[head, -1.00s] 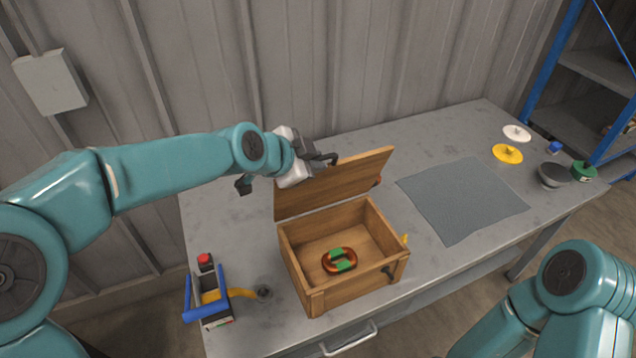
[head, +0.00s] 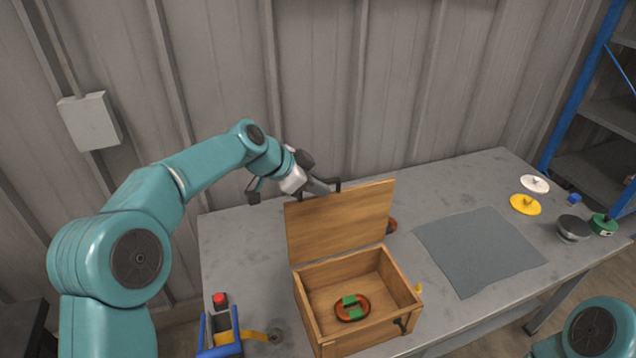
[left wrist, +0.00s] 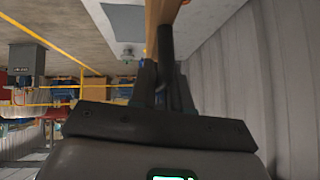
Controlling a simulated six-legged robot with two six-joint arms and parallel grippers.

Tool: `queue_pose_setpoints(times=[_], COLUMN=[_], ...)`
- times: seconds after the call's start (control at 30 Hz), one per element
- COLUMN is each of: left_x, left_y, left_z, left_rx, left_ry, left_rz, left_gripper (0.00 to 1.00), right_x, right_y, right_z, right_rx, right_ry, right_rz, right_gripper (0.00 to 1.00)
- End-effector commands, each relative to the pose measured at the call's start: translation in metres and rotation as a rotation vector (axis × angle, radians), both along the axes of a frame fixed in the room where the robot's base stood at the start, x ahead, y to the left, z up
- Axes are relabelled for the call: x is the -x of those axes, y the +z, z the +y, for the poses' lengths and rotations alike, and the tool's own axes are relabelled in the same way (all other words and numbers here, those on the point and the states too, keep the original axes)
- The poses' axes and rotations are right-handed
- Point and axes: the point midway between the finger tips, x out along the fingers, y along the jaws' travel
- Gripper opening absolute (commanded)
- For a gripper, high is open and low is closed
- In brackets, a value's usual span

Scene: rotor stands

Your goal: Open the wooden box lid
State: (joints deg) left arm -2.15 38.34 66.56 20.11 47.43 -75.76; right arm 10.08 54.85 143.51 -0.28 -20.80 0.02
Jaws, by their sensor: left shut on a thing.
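The wooden box (head: 315,315) stands on the grey table with its lid (head: 345,222) raised upright at the back. Its inside is open to view. My left gripper (head: 328,187) is at the top edge of the lid, near its left corner, and is shut on it. In the left wrist view the lid's wooden edge (left wrist: 163,12) runs up from between the dark fingers (left wrist: 165,80). My right gripper is out of view; only part of my right arm shows at the lower right.
An orange-brown ring with green bands (head: 352,308) lies inside the box. A grey mat (head: 478,250) lies right of it. White (head: 535,184) and yellow discs (head: 525,205) and a dark bowl (head: 573,228) are at the right end. A blue-framed device (head: 222,335) stands left. The wall is close behind.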

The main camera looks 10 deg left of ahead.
Motion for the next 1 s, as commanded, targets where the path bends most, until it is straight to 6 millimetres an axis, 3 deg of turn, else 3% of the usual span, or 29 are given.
queue_pose_setpoints(times=[0.17,0.2,0.23,0.67,1.0], left_x=[0.0,0.0,0.0,0.005,0.045], left_y=[-0.001,-0.001,-0.001,0.008,0.067], left_z=[0.0,0.0,0.0,0.007,0.054], left_rx=[0.001,0.001,0.001,0.001,0.0], left_ry=[0.001,0.001,0.001,0.004,0.005], left_rz=[0.002,0.001,0.001,-0.004,-0.005], left_gripper=[0.0,0.27,0.36,0.37,0.37], right_x=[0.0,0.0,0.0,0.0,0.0], right_y=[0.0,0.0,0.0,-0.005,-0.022], right_z=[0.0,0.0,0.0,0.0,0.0], right_rx=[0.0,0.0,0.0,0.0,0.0], right_ry=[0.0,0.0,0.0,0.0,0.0], right_rz=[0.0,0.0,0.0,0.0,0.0], right_gripper=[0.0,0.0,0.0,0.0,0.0])
